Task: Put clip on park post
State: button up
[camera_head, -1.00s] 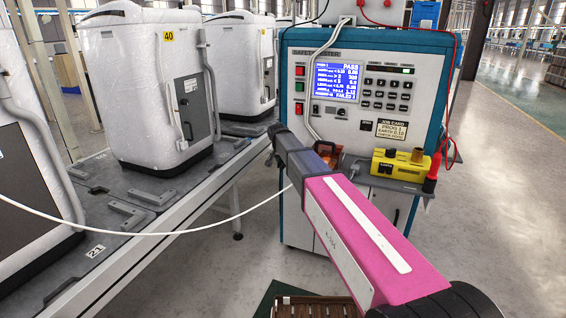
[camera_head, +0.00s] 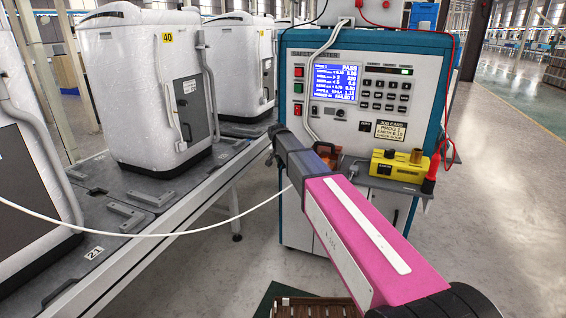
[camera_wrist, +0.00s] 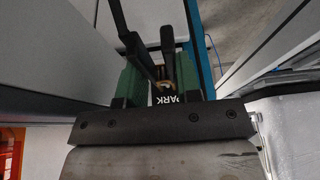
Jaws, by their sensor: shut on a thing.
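My gripper (camera_wrist: 158,62) shows in the wrist view, where it is shut on a dark clip (camera_wrist: 168,58) held between its fingers. A small brass-coloured part (camera_wrist: 158,86) shows close to the clip; I cannot tell whether it is the park post or part of the clip, or whether they touch. White PARK lettering (camera_wrist: 165,97) is partly visible just below it. In the head view my own pink arm hides the gripper, the clip and the park post.
The safety tester (camera_head: 360,95) stands ahead with its screen lit. On its shelf are a yellow box (camera_head: 398,168) and a red probe (camera_head: 431,178). White appliances (camera_head: 145,90) stand on a conveyor (camera_head: 150,215) at left, and a white cable (camera_head: 150,234) crosses in front. Open floor lies at right.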

dwell(0.4)
jog(key=o, duration=0.9)
jog(key=shift+c, duration=0.2)
jog(key=shift+r, duration=0.1)
jog(key=v, duration=1)
jog(key=shift+r, duration=0.3)
